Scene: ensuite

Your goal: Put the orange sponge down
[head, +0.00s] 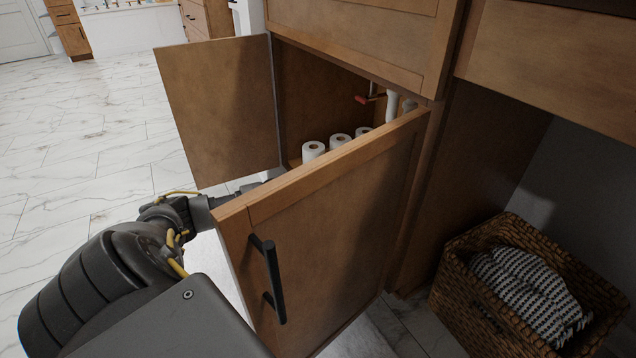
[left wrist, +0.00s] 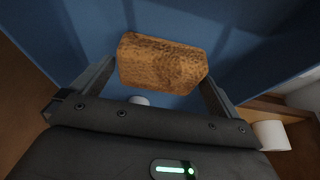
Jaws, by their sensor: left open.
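The orange sponge (left wrist: 160,62), brown-orange and pitted, shows in the left wrist view at the fingertips of my left gripper (left wrist: 158,82). The gripper is open, with one finger at each side of the sponge; I cannot tell whether either finger touches it. A plain blue surface (left wrist: 75,30) lies behind the sponge; I cannot tell whether the sponge rests on it. In the head view my left arm reaches behind the near cabinet door (head: 330,230), which hides the gripper and the sponge. My right gripper is not in view.
The cabinet's far door (head: 222,105) also stands open. Several white paper rolls (head: 313,151) stand inside, below a white pipe (head: 391,105) and a red-handled valve (head: 362,99). A wicker basket (head: 470,307) with a patterned cloth stands right. The marble floor (head: 90,130) is clear at left.

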